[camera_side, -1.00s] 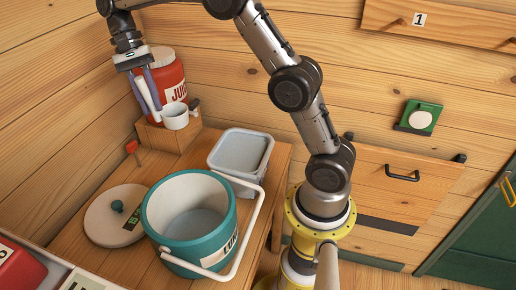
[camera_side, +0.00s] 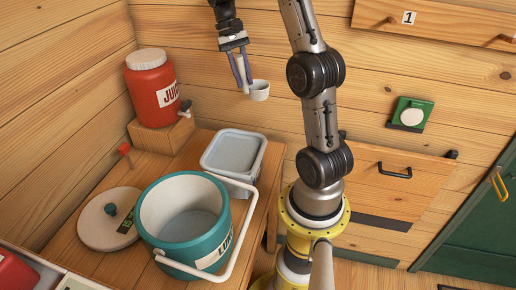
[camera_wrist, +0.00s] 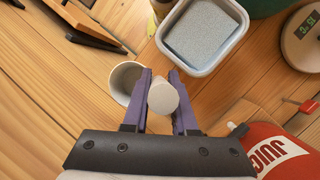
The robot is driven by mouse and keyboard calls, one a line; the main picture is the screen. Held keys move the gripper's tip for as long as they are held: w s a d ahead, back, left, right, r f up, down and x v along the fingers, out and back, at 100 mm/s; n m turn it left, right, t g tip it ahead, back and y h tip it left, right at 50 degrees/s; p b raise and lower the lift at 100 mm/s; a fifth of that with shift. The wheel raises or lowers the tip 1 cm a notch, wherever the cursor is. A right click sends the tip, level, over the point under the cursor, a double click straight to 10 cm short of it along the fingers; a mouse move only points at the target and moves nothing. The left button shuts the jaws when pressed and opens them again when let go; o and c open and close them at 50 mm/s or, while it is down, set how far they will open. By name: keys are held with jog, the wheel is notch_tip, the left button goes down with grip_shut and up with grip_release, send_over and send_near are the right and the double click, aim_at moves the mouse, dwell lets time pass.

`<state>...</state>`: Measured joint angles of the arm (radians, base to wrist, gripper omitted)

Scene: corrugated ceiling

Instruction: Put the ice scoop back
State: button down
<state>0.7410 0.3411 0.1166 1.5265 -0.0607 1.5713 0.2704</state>
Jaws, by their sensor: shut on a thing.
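The ice scoop (camera_side: 260,91) is a small white cup with a pale handle. My gripper (camera_side: 243,84) is shut on its handle and holds it in the air, near the wall behind and to the right of the tub. In the wrist view the handle end (camera_wrist: 163,97) lies between the purple fingers (camera_wrist: 162,82), and the scoop's cup (camera_wrist: 124,82) shows to the left. A pale open tub (camera_side: 262,150) stands on the wooden counter, with grey speckled contents in the wrist view (camera_wrist: 205,34). A teal open cooler (camera_side: 218,222) stands in front, its white handle swung right.
A red juice jug (camera_side: 150,92) with a tap sits on a wooden block (camera_side: 158,136) at the back left. The round lid (camera_side: 92,226) lies left of the cooler, and a small red-topped peg (camera_side: 124,149) stands behind it. A wooden drawer unit (camera_side: 385,185) is at right.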

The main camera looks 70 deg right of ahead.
notch_tip(320, 180, down, 21)
jog(key=shift+r, duration=0.1)
dwell(0.5)
jog(key=shift+f, duration=0.2)
jog(key=c, duration=0.7)
grip_release()
jog(key=shift+r, duration=0.15)
